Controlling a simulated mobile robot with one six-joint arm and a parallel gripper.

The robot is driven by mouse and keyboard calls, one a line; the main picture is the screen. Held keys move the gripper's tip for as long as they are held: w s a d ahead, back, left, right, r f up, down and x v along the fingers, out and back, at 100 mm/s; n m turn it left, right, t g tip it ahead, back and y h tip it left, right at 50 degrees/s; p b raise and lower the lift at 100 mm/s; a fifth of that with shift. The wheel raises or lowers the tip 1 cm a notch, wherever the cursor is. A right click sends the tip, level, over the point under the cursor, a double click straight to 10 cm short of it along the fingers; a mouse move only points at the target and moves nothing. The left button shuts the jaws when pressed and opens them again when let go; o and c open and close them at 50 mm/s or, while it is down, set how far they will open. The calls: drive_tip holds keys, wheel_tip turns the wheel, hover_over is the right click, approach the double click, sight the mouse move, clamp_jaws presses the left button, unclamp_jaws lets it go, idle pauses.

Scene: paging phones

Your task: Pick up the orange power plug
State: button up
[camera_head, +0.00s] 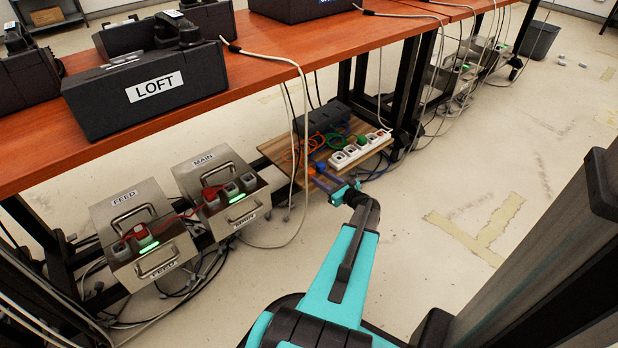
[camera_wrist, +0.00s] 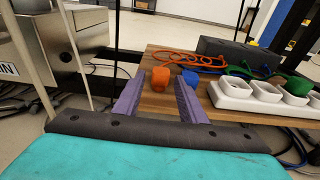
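The orange power plug (camera_wrist: 161,77) lies on a wooden board (camera_wrist: 153,104); an orange cable loops behind it. In the wrist view the plug shows between the two purple fingers of my gripper (camera_wrist: 159,84), beyond their tips or level with them; I cannot tell which. My gripper is open and holds nothing. In the head view the orange plug (camera_head: 312,171) is small, beside my gripper (camera_head: 325,184), at the board's near edge. A blue plug (camera_wrist: 190,76) lies just right of the orange one, close to my right fingertip.
A white power strip (camera_wrist: 246,98) with a green plug (camera_wrist: 296,87) lies at the board's right. A dark grey box (camera_wrist: 238,53) stands behind the cables. Metal boxes (camera_head: 219,187) stand left of the board. The red tabletop (camera_head: 280,57) and hanging cables are above.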

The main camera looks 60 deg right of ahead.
sight(309, 170)
drive_tip(key=b+x, duration=0.2)
drive_tip(key=x, duration=0.4)
drive_tip(key=shift+d+f, duration=0.1)
drive_tip(key=shift+f, duration=0.05)
drive_tip(key=shift+w+d, duration=0.15)
drive_tip(key=shift+w, duration=0.4)
drive_tip(key=shift+f+b+x, duration=0.1)
drive_tip(key=shift+b+x, duration=0.55)
drive_tip(key=shift+x, duration=0.1)
drive_tip(key=shift+f+b+x, duration=0.15)
drive_tip(key=shift+b+x, duration=0.5)
drive_tip(key=shift+x, duration=0.15)
drive_tip(key=shift+b+x, duration=0.35)
drive_tip(key=shift+x, duration=0.65)
drive_tip(key=shift+r, duration=0.2)
drive_tip(key=shift+c, duration=0.3)
drive_tip(key=c, duration=0.8)
